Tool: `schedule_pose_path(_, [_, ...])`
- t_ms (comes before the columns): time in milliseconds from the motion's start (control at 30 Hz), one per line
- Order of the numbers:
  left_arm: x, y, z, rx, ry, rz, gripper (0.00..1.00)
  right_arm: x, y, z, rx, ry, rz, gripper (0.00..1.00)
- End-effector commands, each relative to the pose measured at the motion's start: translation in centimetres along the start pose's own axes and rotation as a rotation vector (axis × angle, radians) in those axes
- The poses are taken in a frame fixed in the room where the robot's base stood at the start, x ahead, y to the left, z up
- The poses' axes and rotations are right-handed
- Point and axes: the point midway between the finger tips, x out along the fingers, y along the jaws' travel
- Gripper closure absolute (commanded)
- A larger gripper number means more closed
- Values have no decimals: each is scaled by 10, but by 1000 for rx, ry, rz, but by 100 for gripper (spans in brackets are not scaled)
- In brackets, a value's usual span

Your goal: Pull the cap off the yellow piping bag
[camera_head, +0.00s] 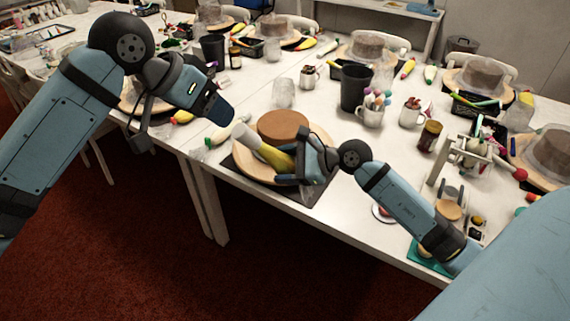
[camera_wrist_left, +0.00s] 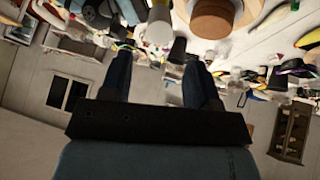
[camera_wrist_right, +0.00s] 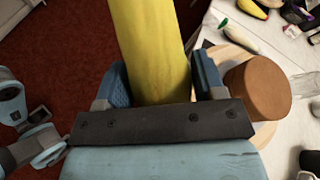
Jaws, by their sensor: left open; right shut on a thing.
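The yellow piping bag (camera_head: 274,157) is held tilted above the front turntable, with a pale, whitish cap (camera_head: 245,137) on its upper left end. My right gripper (camera_head: 290,169) is shut on the bag, which also fills the middle of the right wrist view (camera_wrist_right: 150,45). The cap lies outside the right wrist view. My left gripper (camera_head: 226,116) is open and empty, up and to the left of the cap and apart from it. In the left wrist view the cap (camera_wrist_left: 158,30) shows between and beyond the two open fingers (camera_wrist_left: 160,72).
A brown cake (camera_head: 283,126) stands on the turntable (camera_head: 246,170) right beside the bag. A white and green piping bag (camera_head: 222,135) lies left of the turntable.

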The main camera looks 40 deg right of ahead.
Motion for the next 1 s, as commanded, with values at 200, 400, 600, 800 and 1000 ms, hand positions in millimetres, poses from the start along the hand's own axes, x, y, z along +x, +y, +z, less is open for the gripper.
schedule_pose_path(200, [10,1,-1,4,-14,-1,44,0,0,0,0,-1,-1,48])
schedule_pose_path(400, [38,2,-1,4,-13,-1,44,0,0,1,0,-1,-1,48])
schedule_pose_path(600, [65,1,-1,4,-12,-1,44,0,0,1,0,-1,-1,48])
schedule_pose_path(800, [83,1,0,3,-12,-2,44,0,0,1,0,-1,-1,48])
schedule_pose_path(1000, [88,1,0,4,-11,-2,44,0,0,1,-1,-1,-1,48])
